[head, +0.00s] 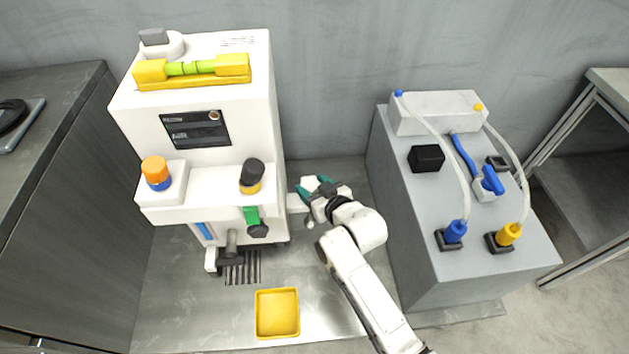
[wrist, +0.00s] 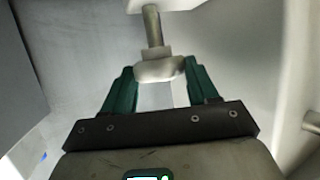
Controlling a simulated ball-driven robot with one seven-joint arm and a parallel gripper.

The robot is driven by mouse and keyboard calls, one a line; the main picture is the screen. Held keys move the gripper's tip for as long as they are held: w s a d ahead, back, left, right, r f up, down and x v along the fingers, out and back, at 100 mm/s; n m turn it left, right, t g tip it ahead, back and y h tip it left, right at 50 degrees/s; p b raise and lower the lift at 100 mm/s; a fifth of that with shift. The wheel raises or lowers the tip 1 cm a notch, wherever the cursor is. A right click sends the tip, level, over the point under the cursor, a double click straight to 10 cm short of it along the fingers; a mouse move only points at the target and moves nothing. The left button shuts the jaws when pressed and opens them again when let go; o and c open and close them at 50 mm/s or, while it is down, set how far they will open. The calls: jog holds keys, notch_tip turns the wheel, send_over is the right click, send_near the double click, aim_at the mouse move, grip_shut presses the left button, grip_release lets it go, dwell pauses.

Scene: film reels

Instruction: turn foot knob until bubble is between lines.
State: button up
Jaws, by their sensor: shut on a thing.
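The white foot knob (wrist: 158,70) hangs on a metal stem under the white machine (head: 212,105). In the wrist view, the green fingers of my gripper (wrist: 160,80) are shut on the knob from both sides. In the head view, my gripper (head: 313,188) is at the machine's lower right side, and the knob's grip is not clear there. The yellow level (head: 150,73) lies on top of the machine. Its green vial (head: 190,68) shows dark lines, but the bubble is too small to place exactly against them.
A yellow tray (head: 278,291) sits on the metal floor plate in front of the machine. A grey cabinet (head: 420,235) with blue and yellow plugs and hoses stands close to my arm's right. A dark counter (head: 60,190) is at the left.

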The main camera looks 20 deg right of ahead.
jog(key=shift+a+f+m+h+b, duration=0.15)
jog(key=shift+f+m+h+b, duration=0.15)
jog(key=shift+m+h+b, duration=0.9)
jog(key=shift+h+b, duration=0.2)
jog(key=shift+b, duration=0.2)
jog(key=shift+a+m+h+b, duration=0.1)
jog(key=shift+m+h+b, duration=0.2)
jog(key=shift+b, duration=0.45)
jog(key=shift+r+m+h+b, duration=0.15)
jog(key=shift+m+h+b, duration=0.25)
jog(key=shift+b, duration=0.5)
jog(key=o, duration=1.1)
jog(key=shift+c, duration=0.2)
jog(key=shift+r, duration=0.1)
jog(key=shift+s, duration=0.1)
jog(key=p+v, duration=0.2)
jog(key=v, duration=0.8)
jog(key=shift+s, duration=0.3)
